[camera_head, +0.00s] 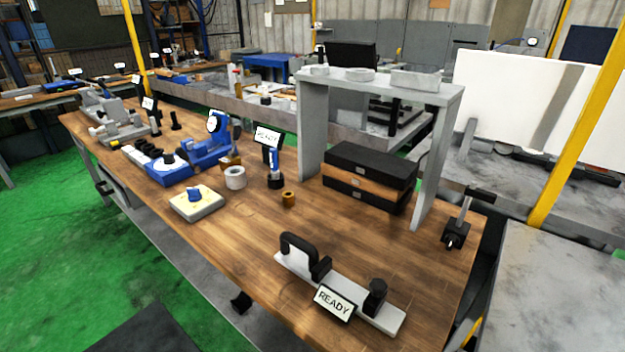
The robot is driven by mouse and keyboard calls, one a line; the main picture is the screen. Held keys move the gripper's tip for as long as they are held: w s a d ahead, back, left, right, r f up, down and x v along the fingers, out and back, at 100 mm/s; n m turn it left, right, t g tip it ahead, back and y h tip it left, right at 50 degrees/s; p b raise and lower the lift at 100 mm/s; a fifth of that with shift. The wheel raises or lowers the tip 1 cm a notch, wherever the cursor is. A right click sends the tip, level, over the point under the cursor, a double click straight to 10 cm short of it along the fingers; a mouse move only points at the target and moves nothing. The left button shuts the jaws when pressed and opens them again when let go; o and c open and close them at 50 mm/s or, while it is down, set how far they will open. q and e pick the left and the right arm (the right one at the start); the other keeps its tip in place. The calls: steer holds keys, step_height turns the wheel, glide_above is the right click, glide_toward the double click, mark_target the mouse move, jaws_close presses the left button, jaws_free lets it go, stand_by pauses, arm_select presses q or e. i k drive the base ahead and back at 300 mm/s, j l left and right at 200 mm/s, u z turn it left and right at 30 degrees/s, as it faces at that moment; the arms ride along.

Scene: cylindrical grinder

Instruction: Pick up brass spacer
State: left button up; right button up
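A small brass spacer (288,199) stands on the wooden workbench (240,254), near the middle of the view. It is a short, gold-brown cylinder. It sits to the right of a white ring (235,178) and just in front of a blue and black upright tool (274,168), apart from both. Nothing covers it from this side. Neither of my grippers shows in the head view.
A grey shelf (437,91) stands over stacked cases (368,166) behind and right of the spacer. A bench fixture (345,289) with a READY sign lies in front. A small pad (197,203) lies left. Bare wood surrounds the spacer's front.

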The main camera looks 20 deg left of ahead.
mark_target(288, 197)
steer(key=i+j+z, duration=0.15)
steer(key=j+z, duration=0.25)
steer(key=j, duration=0.45)
steer(key=j+z, duration=0.4)
steer(key=j, duration=0.45)
steer(key=j+z, duration=0.4)
steer(key=j, duration=0.5)
steer(key=k, duration=0.05)
